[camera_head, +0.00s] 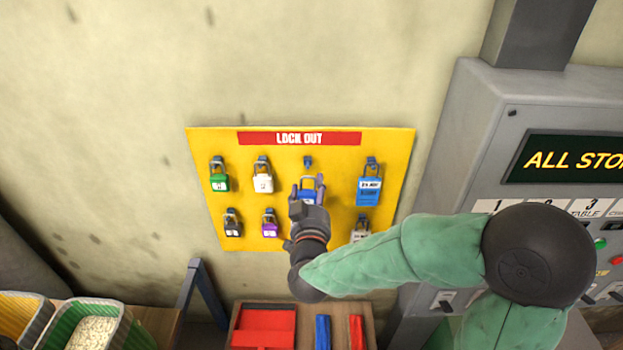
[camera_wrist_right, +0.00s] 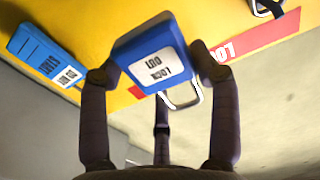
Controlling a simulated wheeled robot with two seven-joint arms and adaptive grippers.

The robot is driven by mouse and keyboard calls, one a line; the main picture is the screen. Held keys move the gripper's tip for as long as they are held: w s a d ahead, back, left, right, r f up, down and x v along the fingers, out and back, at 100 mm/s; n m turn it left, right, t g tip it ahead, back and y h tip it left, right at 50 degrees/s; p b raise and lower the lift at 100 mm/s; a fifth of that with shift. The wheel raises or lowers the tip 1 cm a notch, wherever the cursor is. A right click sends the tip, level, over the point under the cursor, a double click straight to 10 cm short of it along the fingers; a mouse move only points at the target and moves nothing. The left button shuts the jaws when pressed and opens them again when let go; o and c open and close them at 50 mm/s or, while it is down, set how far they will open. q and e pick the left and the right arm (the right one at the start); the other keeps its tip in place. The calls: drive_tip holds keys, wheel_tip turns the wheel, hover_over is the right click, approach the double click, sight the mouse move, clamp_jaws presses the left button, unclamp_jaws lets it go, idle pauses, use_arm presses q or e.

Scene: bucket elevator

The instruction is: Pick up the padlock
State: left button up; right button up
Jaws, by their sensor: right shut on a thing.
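A blue padlock with a white "LOCK OUT" label (camera_wrist_right: 153,55) is between the fingers of my right gripper (camera_wrist_right: 158,75) in the right wrist view. The fingers press on both its sides, and its metal shackle shows beyond the body. In the head view the right gripper (camera_head: 307,192) is in front of the yellow lock-out board (camera_head: 335,150), below an upper hook (camera_head: 308,161), and partly covers the blue padlock (camera_head: 308,185). Whether the shackle is clear of the hook is hard to tell. My left gripper is not in view.
Green (camera_head: 219,181), white (camera_head: 263,182), black (camera_head: 232,228) and purple (camera_head: 269,228) padlocks hang left of my gripper. A blue lock (camera_head: 368,188) hangs to the right. A grey control cabinet (camera_head: 465,130) stands at the right. A bench with red and blue items (camera_head: 265,325) is below.

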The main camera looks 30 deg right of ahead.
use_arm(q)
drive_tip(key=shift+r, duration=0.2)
use_arm(e)
drive_tip(key=v, duration=1)
drive_tip(key=shift+s, duration=0.3)
drive_tip(key=shift+a, duration=0.15)
